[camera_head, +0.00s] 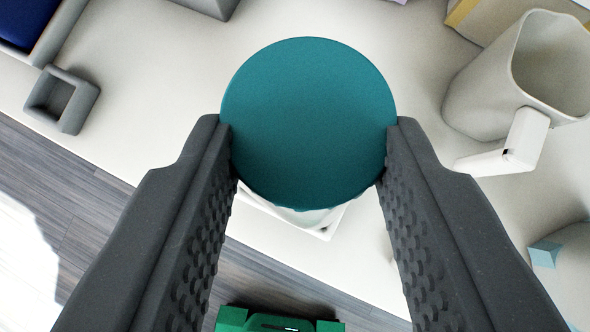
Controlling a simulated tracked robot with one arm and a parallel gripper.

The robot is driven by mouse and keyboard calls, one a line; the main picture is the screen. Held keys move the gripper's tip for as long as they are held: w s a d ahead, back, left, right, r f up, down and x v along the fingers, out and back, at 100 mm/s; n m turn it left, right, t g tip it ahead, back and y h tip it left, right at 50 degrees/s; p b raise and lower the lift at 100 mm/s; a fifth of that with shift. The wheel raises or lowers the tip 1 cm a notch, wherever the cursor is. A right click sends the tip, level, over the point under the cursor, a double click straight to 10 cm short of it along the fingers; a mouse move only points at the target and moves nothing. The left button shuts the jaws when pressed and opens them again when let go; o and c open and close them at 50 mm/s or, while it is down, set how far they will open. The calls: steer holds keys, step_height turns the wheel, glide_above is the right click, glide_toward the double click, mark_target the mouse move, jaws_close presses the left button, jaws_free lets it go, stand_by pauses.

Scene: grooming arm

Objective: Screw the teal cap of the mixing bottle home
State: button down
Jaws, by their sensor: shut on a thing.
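The teal cap (308,120) is a round disc seen from above in the upper middle of the view. My gripper (308,135) is shut on it, with one dark ridged finger at its left edge and one at its right edge. Below the cap, part of a pale, whitish body (318,220) shows, which looks like the mixing bottle. The cap hides most of it, so I cannot tell how far the cap sits down on the bottle.
A grey jug (478,95) with a white handle stands at the right. A small grey square holder (62,100) and a blue-lined tray (72,25) are at the left. The pale table's front edge runs diagonally below. A green object (275,320) shows at the bottom.

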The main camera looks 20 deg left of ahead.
steer(key=shift+a+f+m+h+p, duration=0.1)
steer(key=shift+m+h+p, duration=0.3)
steer(key=shift+p, duration=0.85)
steer(key=shift+a+r+m+h+p, duration=0.2)
steer(key=shift+m+h+p, duration=0.45)
steer(key=shift+p, duration=1.6)
steer(key=shift+a+m+h+p, duration=0.15)
steer(key=shift+m+h+p, duration=0.75)
steer(key=shift+p, duration=3.6)
steer(key=shift+w+f+m+g, duration=0.1)
steer(key=shift+m+g, duration=0.2)
steer(key=shift+m, duration=0.45)
steer(key=shift+a+h, duration=0.1)
steer(key=shift+h, duration=0.15)
steer(key=shift+w+m, duration=0.1)
steer(key=shift+m, duration=0.4)
